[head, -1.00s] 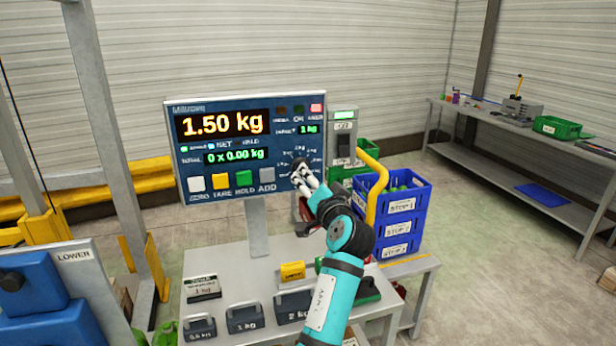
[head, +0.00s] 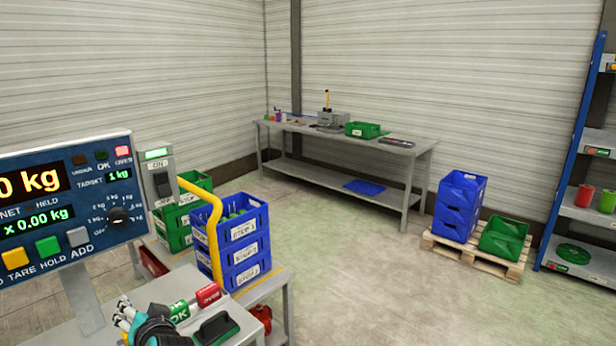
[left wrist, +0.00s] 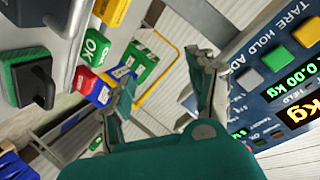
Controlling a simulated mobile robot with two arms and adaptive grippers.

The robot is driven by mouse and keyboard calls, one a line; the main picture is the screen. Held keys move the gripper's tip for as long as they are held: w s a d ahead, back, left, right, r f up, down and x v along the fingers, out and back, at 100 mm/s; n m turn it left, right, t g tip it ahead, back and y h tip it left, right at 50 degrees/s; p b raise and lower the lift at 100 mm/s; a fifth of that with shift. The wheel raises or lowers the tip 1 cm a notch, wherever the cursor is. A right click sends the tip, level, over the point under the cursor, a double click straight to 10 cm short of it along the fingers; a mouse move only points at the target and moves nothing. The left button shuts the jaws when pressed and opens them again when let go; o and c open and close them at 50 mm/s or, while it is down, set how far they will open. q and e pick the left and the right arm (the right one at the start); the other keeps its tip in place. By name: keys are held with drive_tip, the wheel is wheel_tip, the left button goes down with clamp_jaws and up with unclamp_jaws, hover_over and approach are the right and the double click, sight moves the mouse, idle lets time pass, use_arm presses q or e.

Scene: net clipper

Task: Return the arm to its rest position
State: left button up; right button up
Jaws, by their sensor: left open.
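My left gripper (head: 124,312) shows at the bottom left of the head view, low in front of the scale display (head: 70,205). In the left wrist view its two fingers (left wrist: 160,95) are spread apart with nothing between them. The display's rotary knob (head: 119,217) is above the gripper and apart from it in the head view. The teal arm is mostly cut off by the lower edge. My right gripper is not in view.
A green OK stamp (head: 180,311), a red stamp (head: 208,294) and a dark-handled green block (head: 215,328) are on the table close to the gripper. Blue crates (head: 243,255) stand behind a yellow curved rail (head: 212,230).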

use_arm(q)
drive_tip(key=s+d+f+m+g+h, duration=0.1)
drive_tip(key=s+d+f+g+h, duration=0.35)
drive_tip(key=s+f, duration=0.9)
drive_tip(key=s+d+f+m+g+h, duration=0.1)
drive_tip(key=s+d+f+h, duration=0.3)
drive_tip(key=s, duration=0.5)
drive_tip(key=s+d+f+m+g+h, duration=0.1)
drive_tip(key=s+d+f+g+h, duration=0.1)
drive_tip(key=s+d, duration=0.55)
drive_tip(key=s+a+f, duration=0.1)
drive_tip(key=s+f, duration=0.1)
drive_tip(key=f, duration=1.2)
drive_tip(key=s+f, duration=0.2)
drive_tip(key=f, duration=1.2)
drive_tip(key=s+a+f+g, duration=0.2)
drive_tip(key=s+a+f, duration=0.1)
drive_tip(key=s+f, duration=1)
drive_tip(key=s, duration=0.2)
drive_tip(key=shift+s+f+m, duration=0.3)
drive_tip(key=shift+f, duration=0.1)
